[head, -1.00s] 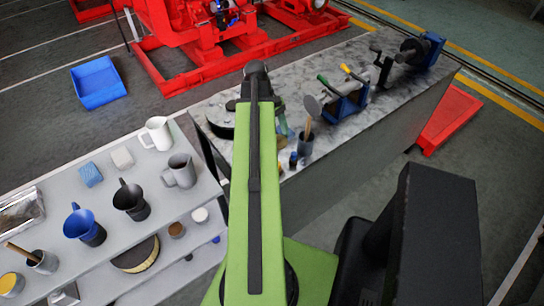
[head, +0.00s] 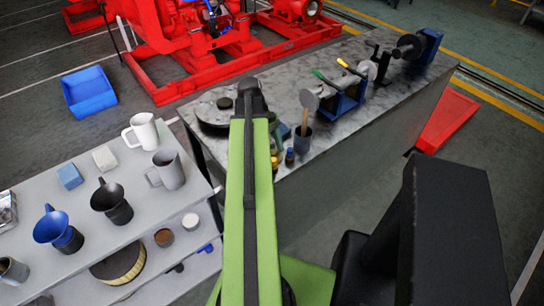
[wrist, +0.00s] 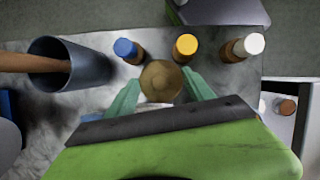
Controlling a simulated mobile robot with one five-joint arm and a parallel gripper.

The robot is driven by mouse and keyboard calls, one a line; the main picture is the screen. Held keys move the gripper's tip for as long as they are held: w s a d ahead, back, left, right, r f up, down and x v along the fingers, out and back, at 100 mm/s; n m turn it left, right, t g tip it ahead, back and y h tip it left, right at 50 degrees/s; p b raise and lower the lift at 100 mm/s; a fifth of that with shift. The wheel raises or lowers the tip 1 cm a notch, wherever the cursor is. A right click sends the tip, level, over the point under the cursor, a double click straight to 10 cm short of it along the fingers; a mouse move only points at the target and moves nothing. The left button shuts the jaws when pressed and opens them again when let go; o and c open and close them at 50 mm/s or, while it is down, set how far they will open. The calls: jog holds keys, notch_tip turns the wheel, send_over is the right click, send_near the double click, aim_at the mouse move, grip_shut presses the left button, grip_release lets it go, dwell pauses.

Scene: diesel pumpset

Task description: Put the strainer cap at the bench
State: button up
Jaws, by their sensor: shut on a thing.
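A round brown-gold piece, which I take for the strainer cap (wrist: 160,80), sits between the teal fingertips of my gripper (wrist: 160,88) in the wrist view. The gripper is shut on it. The bench (head: 385,100) has a mottled grey top and stands ahead and right of my arm in the head view. My gripper is over the bench's near edge, close to several small bottles. In the head view the cap is hidden behind my green arm, and only a bit of teal finger (head: 284,131) shows. I cannot tell the cap's height above the bench.
Bottles with blue (wrist: 125,48), yellow (wrist: 186,45) and white (wrist: 250,45) tops stand just beyond the cap. A dark cup (wrist: 75,68) with a wooden-handled tool is left. A blue vise (head: 342,105) stands further along. A shelf unit (head: 120,160) with mugs is left.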

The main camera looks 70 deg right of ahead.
jog(key=o, duration=1.3)
jog(key=shift+f, duration=0.1)
jog(key=shift+o, duration=1)
jog(key=shift+r, duration=0.2)
